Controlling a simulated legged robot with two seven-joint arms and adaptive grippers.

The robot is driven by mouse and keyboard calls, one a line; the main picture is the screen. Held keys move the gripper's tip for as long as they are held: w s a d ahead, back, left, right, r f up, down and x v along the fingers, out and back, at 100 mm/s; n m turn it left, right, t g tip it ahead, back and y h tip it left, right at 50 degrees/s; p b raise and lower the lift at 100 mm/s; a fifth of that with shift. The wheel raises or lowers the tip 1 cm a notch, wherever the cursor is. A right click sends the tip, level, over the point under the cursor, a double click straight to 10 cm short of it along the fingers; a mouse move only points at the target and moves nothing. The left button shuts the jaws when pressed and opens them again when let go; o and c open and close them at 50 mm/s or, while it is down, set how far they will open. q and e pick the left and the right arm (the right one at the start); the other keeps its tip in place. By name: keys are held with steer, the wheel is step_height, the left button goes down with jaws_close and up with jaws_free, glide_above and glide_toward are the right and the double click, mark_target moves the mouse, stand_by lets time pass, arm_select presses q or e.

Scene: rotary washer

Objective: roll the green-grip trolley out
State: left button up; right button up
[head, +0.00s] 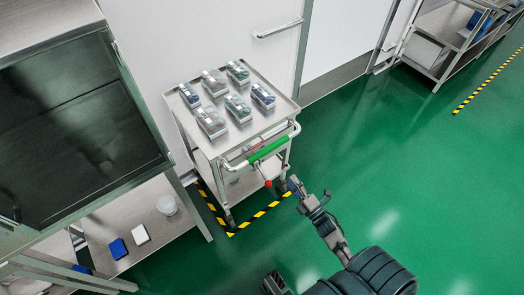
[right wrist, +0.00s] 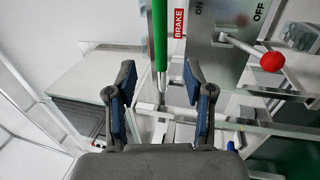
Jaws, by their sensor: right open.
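The trolley (head: 223,149) is a steel cart with a green grip (head: 268,150) on its push handle. It stands against the white wall inside a yellow-black floor marking. A brake lever with a red knob (head: 268,184) sits below the handle. In the right wrist view the red knob (right wrist: 271,61) is right of a plate marked BRAKE, ON and OFF; I cannot tell which setting it marks. My right gripper (head: 294,185) is open and empty, in front of the handle. In the right wrist view the green grip (right wrist: 160,35) shows between the spread fingers (right wrist: 159,78), with no clear contact.
Several grey and blue packs (head: 211,121) lie on the trolley's top. A steel machine with a dark panel (head: 80,120) stands close on the left. A shelf below it (head: 140,225) holds small items. Open green floor (head: 400,180) lies to the right, with a shelving unit (head: 440,45) far back.

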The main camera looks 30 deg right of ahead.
glide_toward(267, 150)
steer(key=d+f, duration=0.2)
steer(key=x, duration=0.3)
steer(key=b+x, duration=0.1)
steer(key=x, duration=0.3)
steer(key=a+x, duration=0.1)
steer(key=x, duration=0.2)
steer(key=shift+w+r, duration=0.2)
steer(key=shift+r, duration=0.1)
steer(key=shift+w+d+f, duration=0.15)
steer(key=shift+w+d, duration=0.05)
steer(key=shift+d, duration=0.25)
steer(key=shift+a, duration=0.45)
steer(key=c, duration=0.3)
steer(key=shift+a+r, duration=0.25)
steer(key=shift+a, duration=0.1)
jaws_close()
arm_select(q)
steer(key=w+t, duration=0.1)
steer(key=w+d+r+t, duration=0.1)
steer(key=w, duration=0.1)
steer(key=w+t, duration=0.1)
steer(key=shift+w+d+r+h, duration=0.2)
steer(key=shift+w+h, duration=0.1)
steer(key=shift+w, duration=0.05)
arm_select(e)
steer(key=shift+d, duration=0.1)
